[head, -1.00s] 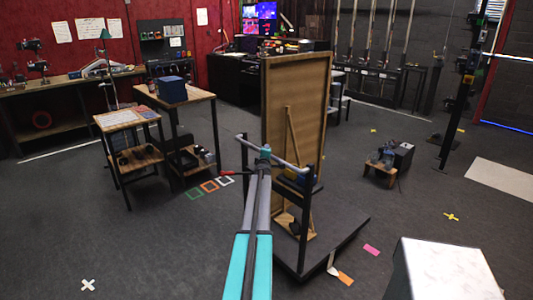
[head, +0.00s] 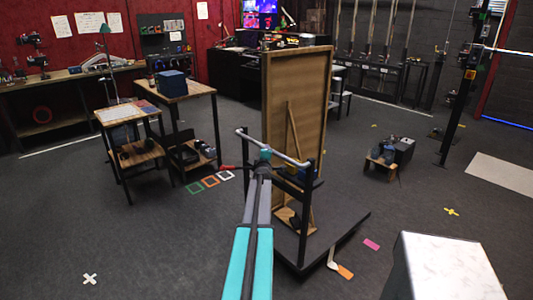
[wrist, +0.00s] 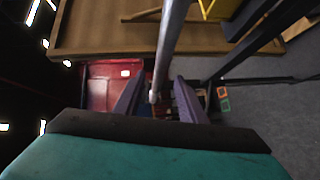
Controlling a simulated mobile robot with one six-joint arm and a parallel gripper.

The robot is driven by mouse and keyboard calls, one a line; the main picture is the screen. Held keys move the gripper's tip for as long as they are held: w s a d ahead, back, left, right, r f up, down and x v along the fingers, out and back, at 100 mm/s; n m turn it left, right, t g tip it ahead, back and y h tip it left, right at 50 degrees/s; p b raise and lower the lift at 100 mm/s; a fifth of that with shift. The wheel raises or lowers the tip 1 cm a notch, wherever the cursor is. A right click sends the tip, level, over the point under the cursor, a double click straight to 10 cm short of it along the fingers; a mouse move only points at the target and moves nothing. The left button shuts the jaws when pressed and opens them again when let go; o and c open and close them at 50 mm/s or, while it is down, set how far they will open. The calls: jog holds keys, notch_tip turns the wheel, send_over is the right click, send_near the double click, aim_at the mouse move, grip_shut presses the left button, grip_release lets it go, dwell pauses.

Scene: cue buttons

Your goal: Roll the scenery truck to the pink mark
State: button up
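The scenery truck is a dark wheeled platform (head: 335,228) with an upright wooden panel (head: 297,90) and a grey push bar (head: 290,157) on dark posts. A pink mark (head: 371,244) lies on the floor just right of the platform, apart from it. My gripper (head: 264,155) is at the push bar, near its middle. In the wrist view the bar (wrist: 168,55) runs between my gripper's two purple fingers (wrist: 160,85), with gaps showing on both sides. The fingers are apart. The panel (wrist: 90,30) fills the upper part of that view.
An orange mark (head: 345,271) lies by the platform's front corner. A pale-topped block (head: 447,265) stands at front right. A small low stand (head: 383,160) is behind right. Wooden tables (head: 130,112) and coloured floor outlines (head: 210,181) are left. Front-left floor is open.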

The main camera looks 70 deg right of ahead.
jog(key=shift+v, duration=1)
jog(key=shift+s, duration=0.1)
